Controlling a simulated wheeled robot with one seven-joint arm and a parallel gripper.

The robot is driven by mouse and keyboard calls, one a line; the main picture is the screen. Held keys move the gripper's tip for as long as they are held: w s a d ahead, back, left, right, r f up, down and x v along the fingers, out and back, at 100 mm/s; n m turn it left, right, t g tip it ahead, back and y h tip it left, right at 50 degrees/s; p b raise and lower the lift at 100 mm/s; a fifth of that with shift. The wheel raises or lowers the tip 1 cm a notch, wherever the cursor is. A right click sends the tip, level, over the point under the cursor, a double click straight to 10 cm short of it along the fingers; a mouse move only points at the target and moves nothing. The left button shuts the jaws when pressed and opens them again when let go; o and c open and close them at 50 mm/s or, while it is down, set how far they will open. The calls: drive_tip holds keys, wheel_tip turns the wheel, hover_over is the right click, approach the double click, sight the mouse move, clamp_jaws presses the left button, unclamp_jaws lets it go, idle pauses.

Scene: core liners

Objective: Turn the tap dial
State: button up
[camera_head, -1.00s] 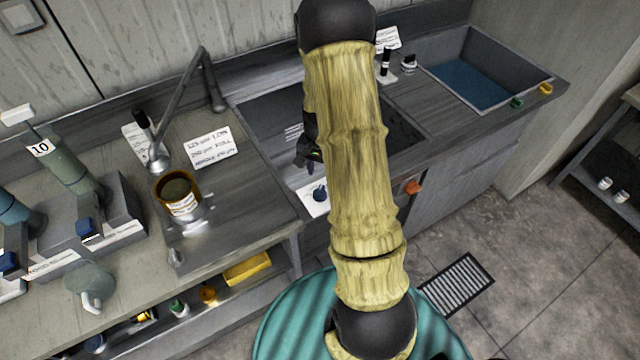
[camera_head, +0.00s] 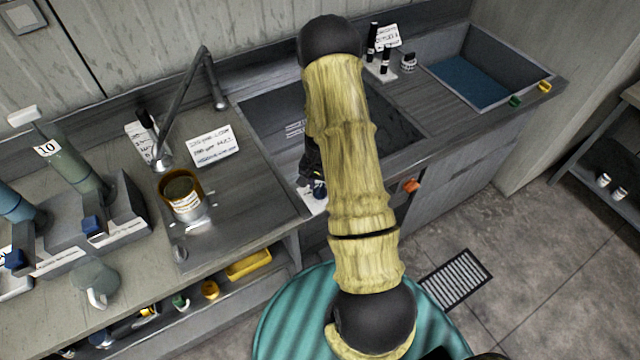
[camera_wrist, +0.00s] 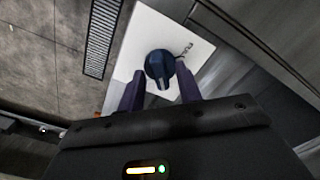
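The tap dial is a dark blue round knob (camera_head: 319,190) on a white plate (camera_head: 308,203) at the counter's front edge. In the wrist view the dial (camera_wrist: 160,64) has a ridge across it and sits on the white plate (camera_wrist: 190,38). My gripper (camera_wrist: 160,72) is open, with one dark purple finger on each side of the dial. I cannot tell whether either finger touches it. In the head view my gripper (camera_head: 311,165) is mostly hidden behind my arm, just above the dial. A bent grey tap pipe (camera_head: 181,95) reaches over the counter to the left.
A sink basin (camera_head: 270,115) lies behind my arm. An orange knob (camera_head: 411,186) sits on the counter front to the right. Dispensers with bottles (camera_head: 75,165) stand at left. A floor grate (camera_head: 456,279) is at lower right.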

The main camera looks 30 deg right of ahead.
clamp_jaws()
